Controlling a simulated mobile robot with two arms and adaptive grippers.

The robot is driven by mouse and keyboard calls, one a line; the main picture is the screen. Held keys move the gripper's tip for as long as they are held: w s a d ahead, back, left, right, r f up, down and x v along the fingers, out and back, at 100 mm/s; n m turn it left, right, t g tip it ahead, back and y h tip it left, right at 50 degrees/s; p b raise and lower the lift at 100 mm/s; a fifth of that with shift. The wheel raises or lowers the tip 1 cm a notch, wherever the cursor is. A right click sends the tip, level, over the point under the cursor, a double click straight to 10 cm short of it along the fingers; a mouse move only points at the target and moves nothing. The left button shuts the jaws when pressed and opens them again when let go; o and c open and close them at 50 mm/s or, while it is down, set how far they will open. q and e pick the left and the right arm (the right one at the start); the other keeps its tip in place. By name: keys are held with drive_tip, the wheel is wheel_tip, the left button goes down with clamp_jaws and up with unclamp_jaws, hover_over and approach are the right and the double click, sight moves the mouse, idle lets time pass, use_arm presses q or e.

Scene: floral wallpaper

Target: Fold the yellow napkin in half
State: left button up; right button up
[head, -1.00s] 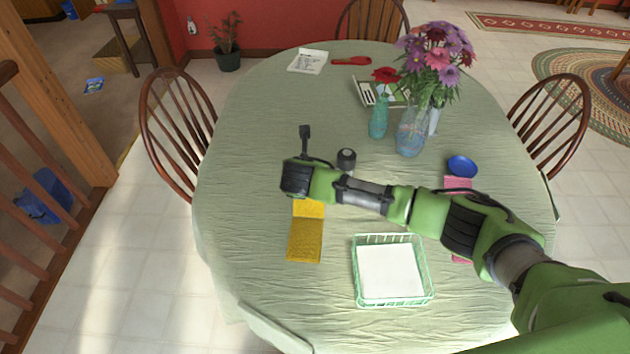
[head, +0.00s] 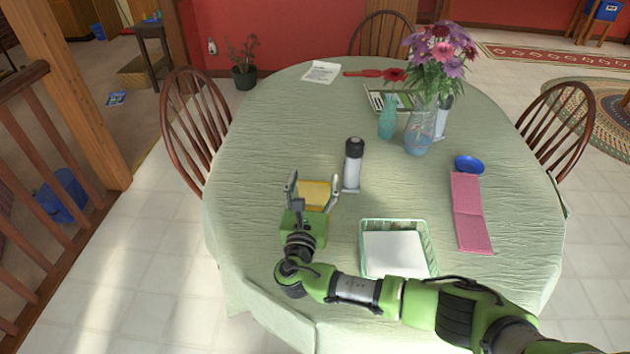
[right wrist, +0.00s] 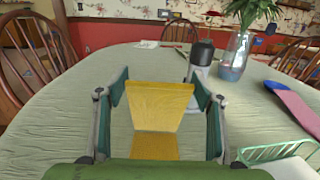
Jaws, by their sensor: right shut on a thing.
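The yellow napkin (head: 314,192) is on the green tablecloth at the left front of the table. My right gripper (head: 312,186) reaches over it from the near side, one finger at each side edge. In the right wrist view the napkin (right wrist: 157,108) spans between the fingers of my right gripper (right wrist: 160,92), which is shut on it. A crease crosses it, with a wider far panel and a narrower near part; the far panel looks tilted up. My gripper body hides part of the near end. My left gripper is not in view.
A black-capped bottle (head: 353,165) stands close right of the napkin. A green basket (head: 428,248) with white contents is at the front right. The table's left side is clear.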

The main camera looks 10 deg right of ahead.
drive_tip(key=shift+s+a+f, duration=0.15)
drive_tip(key=shift+s+f, duration=0.3)
drive_tip(key=shift+s, duration=0.25)
drive_tip(key=shift+s+a+f, duration=0.1)
drive_tip(key=shift+s+f, duration=0.05)
drive_tip(key=shift+s, duration=0.2)
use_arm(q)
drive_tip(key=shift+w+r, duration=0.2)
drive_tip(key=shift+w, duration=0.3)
use_arm(e)
drive_tip(key=shift+s+f, duration=0.1)
drive_tip(key=shift+s, duration=0.05)
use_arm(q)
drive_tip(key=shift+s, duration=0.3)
use_arm(e)
drive_tip(key=o, duration=0.7)
drive_tip(key=shift+o, duration=0.2)
drive_tip(key=shift+s+a, duration=0.1)
drive_tip(key=shift+s, duration=0.1)
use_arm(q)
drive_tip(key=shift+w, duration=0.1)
use_arm(e)
drive_tip(key=v, duration=1.1)
drive_tip(key=shift+s, duration=0.3)
